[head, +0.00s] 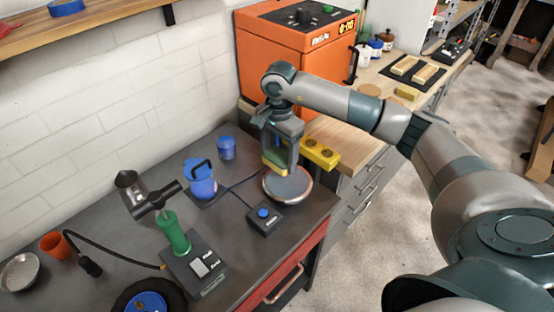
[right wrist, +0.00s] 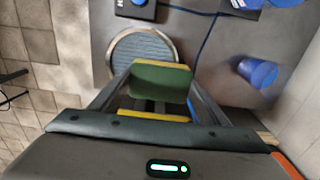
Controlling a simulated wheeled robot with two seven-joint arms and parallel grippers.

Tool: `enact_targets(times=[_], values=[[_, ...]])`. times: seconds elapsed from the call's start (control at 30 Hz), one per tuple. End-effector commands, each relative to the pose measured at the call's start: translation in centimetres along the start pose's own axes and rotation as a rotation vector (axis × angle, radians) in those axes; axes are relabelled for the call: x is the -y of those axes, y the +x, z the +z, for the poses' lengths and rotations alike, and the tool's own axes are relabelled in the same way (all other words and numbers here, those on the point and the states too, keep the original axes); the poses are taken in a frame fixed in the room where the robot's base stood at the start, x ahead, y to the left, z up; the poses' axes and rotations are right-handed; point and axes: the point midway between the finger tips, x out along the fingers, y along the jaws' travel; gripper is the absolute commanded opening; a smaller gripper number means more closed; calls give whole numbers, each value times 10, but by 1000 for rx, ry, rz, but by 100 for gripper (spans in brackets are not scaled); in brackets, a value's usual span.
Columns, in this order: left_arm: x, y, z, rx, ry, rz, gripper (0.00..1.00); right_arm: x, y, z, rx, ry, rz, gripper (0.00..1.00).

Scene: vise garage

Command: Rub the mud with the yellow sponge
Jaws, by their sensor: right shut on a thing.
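My right gripper (head: 277,160) is shut on the yellow sponge (head: 272,166), which has a green side. In the right wrist view the sponge (right wrist: 160,82) sits between the two fingers, green side showing with a yellow edge. The sponge is over or beside a round grey disc (head: 290,186) with a light rim, near the right edge of the dark workbench. The disc (right wrist: 142,50) also shows in the right wrist view, partly hidden by the sponge. I cannot tell whether sponge and disc touch. No mud can be made out clearly. My left gripper is not in view.
A black box with a blue button (head: 264,217) stands in front of the disc. A blue pitcher (head: 200,182) and a blue cup (head: 226,148) stand to its left. A yellow block with round holes (head: 320,153) is close behind. An orange oven (head: 295,50) stands farther back.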

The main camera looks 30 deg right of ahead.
Motion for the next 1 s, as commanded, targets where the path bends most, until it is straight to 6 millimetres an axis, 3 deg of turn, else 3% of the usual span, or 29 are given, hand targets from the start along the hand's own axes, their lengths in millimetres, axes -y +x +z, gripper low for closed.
enact_targets(times=[0.4,1.0], values=[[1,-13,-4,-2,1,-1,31,-2,-36,-6,-1,10,-1,48],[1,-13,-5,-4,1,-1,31,-2,-38,-6,0,11,0,48]])
